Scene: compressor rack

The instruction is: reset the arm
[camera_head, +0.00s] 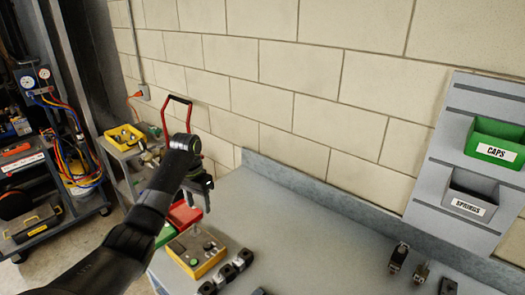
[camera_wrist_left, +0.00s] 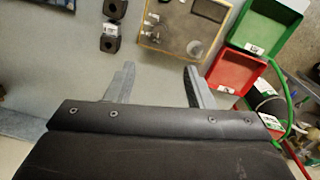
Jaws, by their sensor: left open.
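My left arm reaches in from the left in the head view. My left gripper (camera_head: 197,188) is raised above the left end of the grey workbench (camera_head: 290,228). In the left wrist view its two fingers (camera_wrist_left: 158,84) are spread apart with nothing between them, only the grey bench top behind. My right gripper is in neither view.
A yellow-edged tray (camera_head: 194,262) with small parts lies below my left gripper. A red bin (camera_head: 184,214) and a green bin (camera_wrist_left: 268,22) are beside it. Several dark blocks (camera_head: 225,275) lie nearby. Labelled CAPS (camera_head: 494,152) and SPRINGS (camera_head: 467,205) bins hang at right. The bench middle is clear.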

